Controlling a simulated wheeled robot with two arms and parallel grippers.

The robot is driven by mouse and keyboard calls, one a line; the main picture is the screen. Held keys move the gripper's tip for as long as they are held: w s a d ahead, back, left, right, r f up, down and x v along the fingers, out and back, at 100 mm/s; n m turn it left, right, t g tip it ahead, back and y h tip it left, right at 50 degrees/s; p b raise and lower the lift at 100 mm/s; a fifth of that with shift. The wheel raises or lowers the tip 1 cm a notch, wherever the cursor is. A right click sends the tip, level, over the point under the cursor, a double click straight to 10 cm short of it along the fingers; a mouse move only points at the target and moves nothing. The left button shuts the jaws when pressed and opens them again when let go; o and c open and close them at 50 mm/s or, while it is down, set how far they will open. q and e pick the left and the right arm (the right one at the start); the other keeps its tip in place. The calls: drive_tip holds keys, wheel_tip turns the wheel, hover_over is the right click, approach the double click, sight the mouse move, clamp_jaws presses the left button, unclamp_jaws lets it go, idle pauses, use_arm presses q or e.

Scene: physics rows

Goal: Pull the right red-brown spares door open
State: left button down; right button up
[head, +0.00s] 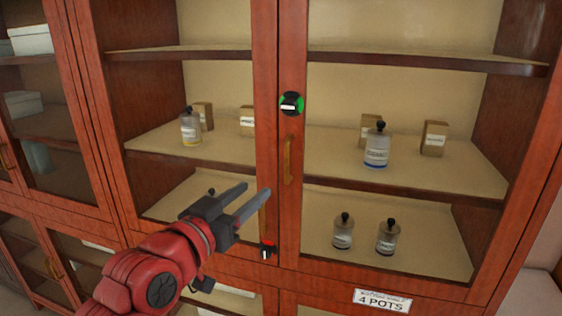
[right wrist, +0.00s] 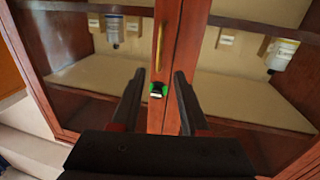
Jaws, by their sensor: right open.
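The right red-brown glazed door (head: 289,225) looks shut against the left door (head: 266,130). Its upright brass handle (head: 287,160) is on its left stile, below a dark knob with a green ring (head: 291,104). The right wrist view, upside down, shows the handle (right wrist: 159,45) and knob (right wrist: 157,90). My right gripper (head: 256,190) is open and empty, left of and below the handle in the head view, apart from it. In the wrist view its fingers (right wrist: 158,82) frame the knob. My left gripper is not in view. No label reading spares is legible.
Bottles (head: 376,148) and small boxes (head: 434,138) stand on shelves behind the glass. A sign reading "4 POTS" (head: 382,301) is below the right door. Another cabinet (head: 45,150) stands at left.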

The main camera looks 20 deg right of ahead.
sight(285, 164)
drive_tip(key=p+x, duration=0.3)
drive_tip(key=x, duration=0.8)
drive_tip(key=shift+r+p, duration=0.1)
drive_tip(key=shift+p, duration=0.25)
drive_tip(key=shift+w+d, duration=0.45)
drive_tip(key=shift+d, duration=0.05)
clamp_jaws()
